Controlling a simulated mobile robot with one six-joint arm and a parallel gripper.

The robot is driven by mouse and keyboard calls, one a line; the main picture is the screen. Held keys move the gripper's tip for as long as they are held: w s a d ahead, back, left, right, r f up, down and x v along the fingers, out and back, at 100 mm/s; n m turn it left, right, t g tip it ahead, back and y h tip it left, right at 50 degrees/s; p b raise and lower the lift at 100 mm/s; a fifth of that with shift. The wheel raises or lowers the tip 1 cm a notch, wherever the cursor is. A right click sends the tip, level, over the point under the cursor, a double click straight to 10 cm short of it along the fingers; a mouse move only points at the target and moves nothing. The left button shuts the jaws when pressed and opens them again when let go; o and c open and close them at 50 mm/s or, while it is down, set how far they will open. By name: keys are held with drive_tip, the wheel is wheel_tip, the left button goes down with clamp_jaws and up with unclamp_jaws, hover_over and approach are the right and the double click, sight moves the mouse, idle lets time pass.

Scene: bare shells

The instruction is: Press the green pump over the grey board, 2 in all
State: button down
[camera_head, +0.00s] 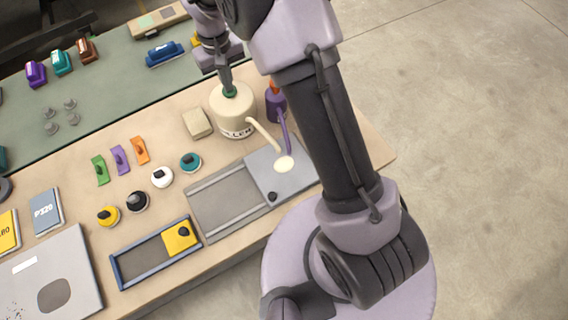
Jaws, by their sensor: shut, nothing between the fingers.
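The cream pump bottle (232,115) stands upright on the bench, with black lettering low on its side. Its green pump top (230,92) is mostly hidden under my gripper. Its cream spout (264,134) reaches right and down over the grey board (262,178). A pale cream blob (284,164) lies on the board below the spout's end. My gripper (226,86) points down with its fingers shut and empty. Its tips are at the green top and appear to touch it; how far the top is pressed down I cannot tell.
A purple bottle (274,104) with an orange top stands close right of the cream bottle, its spout also over the board. A cream block (197,123) lies to the left. A grey framed tray (226,203) adjoins the board. Several coloured jars and blocks lie further left.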

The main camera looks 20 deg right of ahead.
drive_tip(key=shift+r+p, duration=1.3)
drive_tip(key=shift+r, duration=0.25)
wheel_tip(320, 180, up, 6)
drive_tip(key=p, duration=0.4)
drive_tip(key=shift+p, duration=0.35)
